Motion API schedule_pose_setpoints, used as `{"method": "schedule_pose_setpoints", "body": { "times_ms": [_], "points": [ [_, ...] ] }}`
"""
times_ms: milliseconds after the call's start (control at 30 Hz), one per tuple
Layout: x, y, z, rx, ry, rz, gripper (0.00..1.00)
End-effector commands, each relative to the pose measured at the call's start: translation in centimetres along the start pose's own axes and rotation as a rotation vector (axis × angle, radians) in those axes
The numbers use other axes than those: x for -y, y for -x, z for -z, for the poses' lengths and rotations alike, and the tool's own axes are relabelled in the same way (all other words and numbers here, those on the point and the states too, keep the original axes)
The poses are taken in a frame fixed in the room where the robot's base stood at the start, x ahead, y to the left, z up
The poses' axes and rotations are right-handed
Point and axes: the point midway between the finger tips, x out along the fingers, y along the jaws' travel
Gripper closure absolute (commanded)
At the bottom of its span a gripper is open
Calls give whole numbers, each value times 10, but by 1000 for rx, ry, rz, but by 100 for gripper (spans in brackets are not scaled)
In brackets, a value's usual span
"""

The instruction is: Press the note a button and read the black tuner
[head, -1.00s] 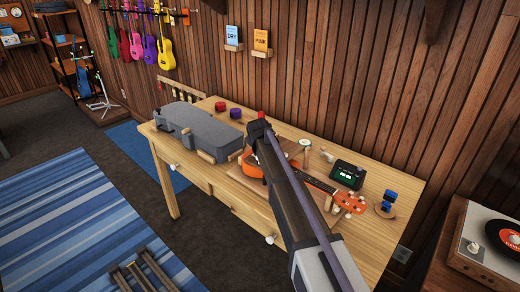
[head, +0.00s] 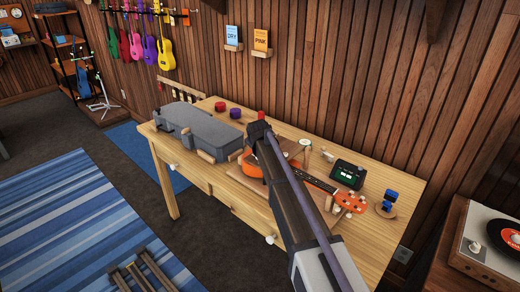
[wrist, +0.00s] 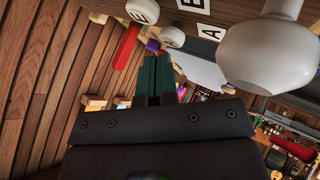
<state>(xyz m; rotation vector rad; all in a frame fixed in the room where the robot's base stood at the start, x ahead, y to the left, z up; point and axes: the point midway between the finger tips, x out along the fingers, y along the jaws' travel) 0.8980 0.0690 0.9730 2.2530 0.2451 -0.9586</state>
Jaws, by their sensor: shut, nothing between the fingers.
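The black tuner (head: 348,174) stands on the right part of the workbench, with small green marks lit on its dark screen, too small to read. An orange ukulele (head: 320,184) lies left of it, partly hidden by my arm. In the wrist view my gripper (wrist: 156,72) has its dark fingers together and empty. A white card with the letter A (wrist: 210,32) is to the right of the fingers, beside a large pale rounded knob (wrist: 268,52) close to the camera. Smaller white round knobs (wrist: 172,37) are near the fingertips. I cannot tell whether the fingers touch anything.
The workbench (head: 240,188) also holds a grey instrument case (head: 200,128) at left, red and purple round items (head: 220,106) at the back, and a blue item (head: 389,197) on a small stand at right. A record player (head: 492,240) is at far right.

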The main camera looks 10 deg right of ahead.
Motion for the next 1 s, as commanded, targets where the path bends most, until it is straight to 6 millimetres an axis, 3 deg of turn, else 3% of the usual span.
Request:
{"method": "schedule_pose_setpoints", "body": {
  "times_ms": [1000],
  "points": [
    [5, -7, -5, 0, 0, 0, 100]
  ]
}}
